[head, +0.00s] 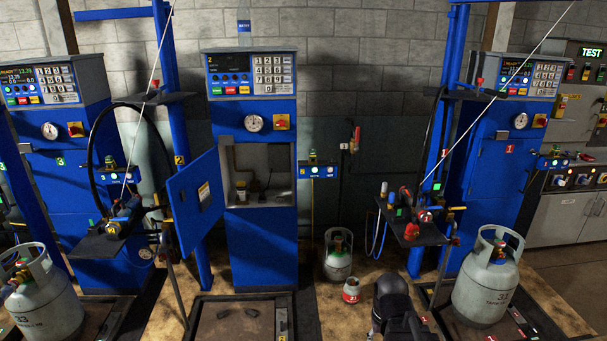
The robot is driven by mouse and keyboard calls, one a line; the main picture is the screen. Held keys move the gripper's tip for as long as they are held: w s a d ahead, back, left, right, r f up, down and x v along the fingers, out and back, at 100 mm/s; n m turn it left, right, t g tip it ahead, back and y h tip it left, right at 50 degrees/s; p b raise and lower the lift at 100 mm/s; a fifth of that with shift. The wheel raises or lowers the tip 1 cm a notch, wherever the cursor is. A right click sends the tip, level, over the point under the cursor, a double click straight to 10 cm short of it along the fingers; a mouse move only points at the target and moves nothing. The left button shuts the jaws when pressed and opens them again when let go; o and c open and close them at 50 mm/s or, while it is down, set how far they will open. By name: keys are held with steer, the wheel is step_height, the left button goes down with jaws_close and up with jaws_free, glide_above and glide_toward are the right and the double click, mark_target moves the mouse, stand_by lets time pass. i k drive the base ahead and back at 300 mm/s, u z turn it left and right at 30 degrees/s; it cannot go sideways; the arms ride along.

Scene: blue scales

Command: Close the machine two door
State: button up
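Machine two (262,235) is the blue scale cabinet in the middle, beside a post with a yellow 2. Its door (197,200) is a blue panel with a small white label, hinged on the left side of the cabinet. The door stands wide open, swung out to the left toward me. The compartment (262,165) behind it is exposed, with small fittings inside. My gripper (408,322) is a dark shape at the bottom, right of the middle. It is well to the right of the door and apart from it. Its fingers are too dark to make out.
A small grey cylinder (338,254) and a tiny red-grey one (351,290) stand right of machine two. A larger cylinder (486,280) is at right, another (42,300) at left. A shelf with hose fittings (100,246) sits left of the door. A low platform (240,318) lies in front.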

mark_target(192, 219)
steer(key=z, duration=0.3)
steer(key=k, duration=0.9)
steer(key=u, duration=0.55)
steer(key=k, duration=0.5)
steer(key=u, duration=0.55)
steer(key=i, duration=1.4)
steer(key=z, duration=0.4)
